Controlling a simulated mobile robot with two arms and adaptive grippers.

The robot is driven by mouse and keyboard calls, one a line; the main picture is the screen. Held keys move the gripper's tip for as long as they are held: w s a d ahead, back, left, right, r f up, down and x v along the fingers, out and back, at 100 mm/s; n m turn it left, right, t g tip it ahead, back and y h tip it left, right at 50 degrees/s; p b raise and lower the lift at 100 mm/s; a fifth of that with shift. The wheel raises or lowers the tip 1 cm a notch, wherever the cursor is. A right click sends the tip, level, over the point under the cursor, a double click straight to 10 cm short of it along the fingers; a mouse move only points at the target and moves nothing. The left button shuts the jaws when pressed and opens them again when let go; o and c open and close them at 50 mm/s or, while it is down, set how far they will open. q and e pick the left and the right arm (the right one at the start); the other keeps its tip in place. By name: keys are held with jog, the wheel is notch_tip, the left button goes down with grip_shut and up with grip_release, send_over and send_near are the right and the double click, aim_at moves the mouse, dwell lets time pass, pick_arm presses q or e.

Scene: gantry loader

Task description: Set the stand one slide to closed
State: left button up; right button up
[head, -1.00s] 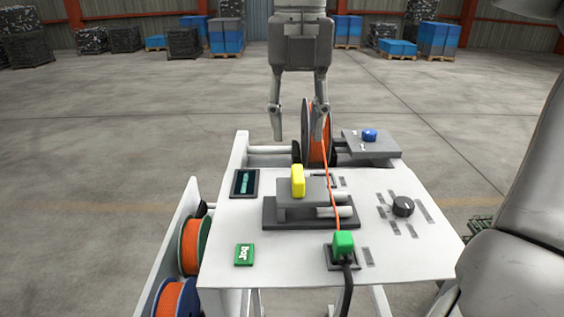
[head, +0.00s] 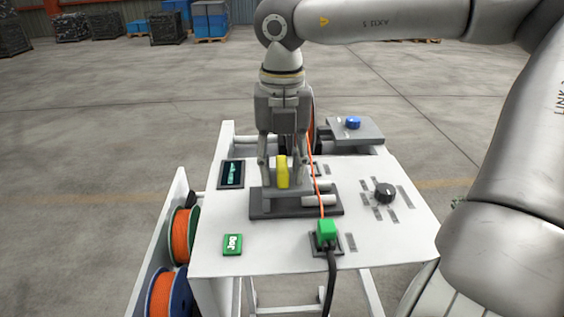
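A grey slide block with an upright yellow handle (head: 282,172) sits on a dark base plate (head: 268,214) with light rods at its right, on the white table. My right gripper (head: 282,180) comes down from above, with one finger on each side of the yellow handle. The fingers look apart, with gaps between them and the handle. A second grey slide-like block (head: 362,136) with a blue knob (head: 352,123) is at the back right. I cannot read a label that says which is stand one. My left gripper is not in view.
An orange line runs past the slide. Orange spools (head: 182,236) hang at the left.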

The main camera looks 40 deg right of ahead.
aim_at(310, 177)
jog(key=shift+c, duration=1.2)
grip_shut()
jog(key=shift+s+d+b, duration=0.25)
jog(key=shift+d+b, duration=0.15)
jog(key=shift+b, duration=0.05)
jog(key=s+d+b, duration=0.2)
jog(key=d, duration=0.1)
jog(key=shift+s+d, duration=0.15)
jog(key=shift+s, duration=0.25)
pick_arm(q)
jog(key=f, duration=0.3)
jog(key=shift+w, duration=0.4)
pick_arm(e)
jog(key=shift+r, duration=0.1)
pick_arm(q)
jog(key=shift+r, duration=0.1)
